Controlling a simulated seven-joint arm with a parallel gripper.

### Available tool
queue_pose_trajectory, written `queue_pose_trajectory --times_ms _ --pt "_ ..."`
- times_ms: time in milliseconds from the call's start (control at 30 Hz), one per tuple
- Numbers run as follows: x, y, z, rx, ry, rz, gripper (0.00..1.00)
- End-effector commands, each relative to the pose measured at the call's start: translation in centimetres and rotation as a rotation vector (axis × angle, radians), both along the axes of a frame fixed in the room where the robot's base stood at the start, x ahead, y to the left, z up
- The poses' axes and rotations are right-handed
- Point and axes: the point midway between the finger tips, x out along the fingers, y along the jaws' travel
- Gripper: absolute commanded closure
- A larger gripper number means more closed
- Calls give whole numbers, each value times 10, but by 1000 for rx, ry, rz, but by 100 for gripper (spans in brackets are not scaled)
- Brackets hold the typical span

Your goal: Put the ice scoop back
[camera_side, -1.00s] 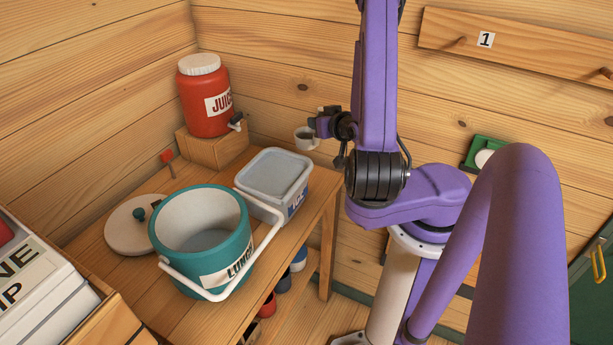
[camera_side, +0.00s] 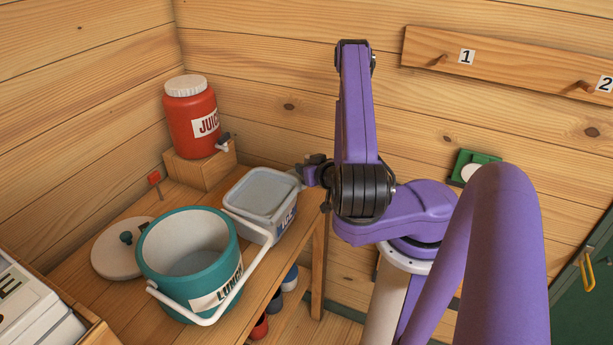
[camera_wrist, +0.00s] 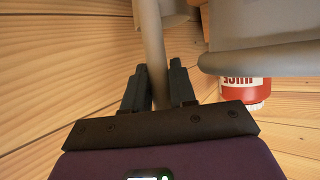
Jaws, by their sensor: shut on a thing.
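My gripper (camera_side: 314,172) is at the right rim of the pale grey ice tub (camera_side: 257,193) in the side view. In the wrist view my gripper (camera_wrist: 158,82) is shut on a grey handle (camera_wrist: 152,45), which I take to be the ice scoop's. The handle runs upward in that picture to a wider pale part at the top edge, only partly shown. The scoop cannot be made out in the side view. The tub's grey rim (camera_wrist: 262,56) is right of the handle in the wrist view, apparently apart from it.
The teal lunch bucket (camera_side: 190,255) stands in front of the tub, its white handle swung towards it. A round lid (camera_side: 108,258) lies to the left. The red juice jug (camera_side: 190,118) stands on a block behind. A numbered peg board (camera_side: 520,68) is on the wall.

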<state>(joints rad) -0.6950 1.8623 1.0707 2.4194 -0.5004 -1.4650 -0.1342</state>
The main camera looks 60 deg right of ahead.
Motion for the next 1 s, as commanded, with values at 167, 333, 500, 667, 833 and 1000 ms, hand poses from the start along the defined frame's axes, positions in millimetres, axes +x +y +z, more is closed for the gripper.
queue_pose_trajectory --times_ms 167,333,500,667,833,1000 --pt "0 0 -20 1 -1 0 100" --pt "0 0 -28 0 0 -1 100" --pt "0 0 -28 0 -1 -1 100" --pt "0 0 -30 1 -1 0 100" --pt "0 0 -30 1 -1 0 64" --pt "0 0 -30 1 -1 1 64"
